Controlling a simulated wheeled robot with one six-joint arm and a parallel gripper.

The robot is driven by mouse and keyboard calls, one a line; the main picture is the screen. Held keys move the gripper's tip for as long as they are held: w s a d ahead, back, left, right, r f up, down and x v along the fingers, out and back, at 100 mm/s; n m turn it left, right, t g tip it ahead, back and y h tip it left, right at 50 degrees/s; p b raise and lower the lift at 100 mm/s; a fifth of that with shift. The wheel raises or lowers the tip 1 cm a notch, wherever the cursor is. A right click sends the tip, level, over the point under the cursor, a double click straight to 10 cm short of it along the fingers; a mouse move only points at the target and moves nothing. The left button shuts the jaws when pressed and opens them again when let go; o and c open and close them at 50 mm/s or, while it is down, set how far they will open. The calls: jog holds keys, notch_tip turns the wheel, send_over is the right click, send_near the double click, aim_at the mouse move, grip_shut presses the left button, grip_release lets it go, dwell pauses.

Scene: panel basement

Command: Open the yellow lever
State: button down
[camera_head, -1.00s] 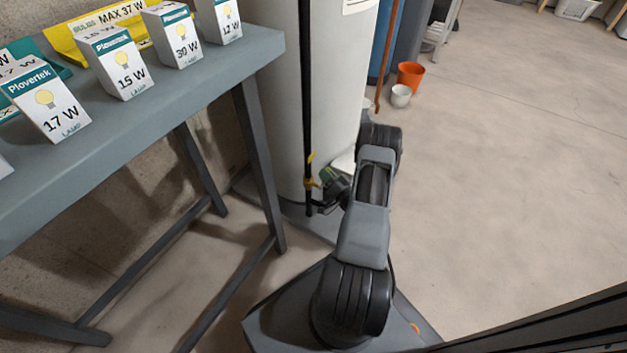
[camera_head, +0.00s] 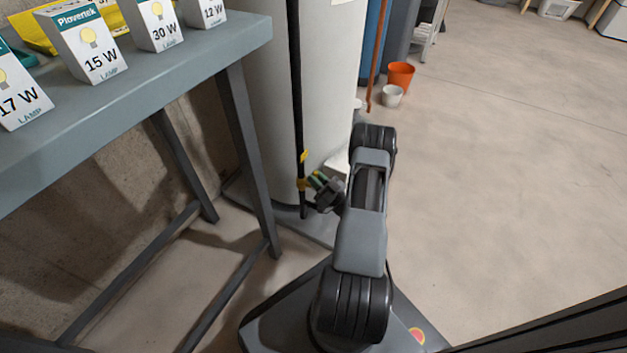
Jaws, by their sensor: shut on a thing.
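The yellow lever (camera_head: 303,184) is on a thin black vertical pipe (camera_head: 296,100) in front of a large pale tank. It shows as small yellow parts low on the pipe, with one bit a little higher. My gripper (camera_head: 314,182) reaches in from the right, low down, and is shut on the lever. The gripper's fingers and body hide part of the lever, so its exact angle is hard to tell.
A grey table (camera_head: 150,85) with several lamp boxes stands at the left, its legs close to the pipe. The pale tank (camera_head: 265,110) is right behind the pipe. An orange bucket (camera_head: 401,75) and a white pot (camera_head: 391,96) stand farther back. The floor at right is clear.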

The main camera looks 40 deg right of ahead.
jog(key=shift+s+a, duration=0.1)
jog(key=shift+s, duration=0.05)
dwell(0.4)
jog(key=c, duration=1.1)
grip_release()
jog(key=shift+n, duration=0.3)
jog(key=p+v, duration=0.3)
jog(key=v, duration=1)
jog(key=shift+s+f, duration=0.2)
jog(key=shift+s, duration=0.1)
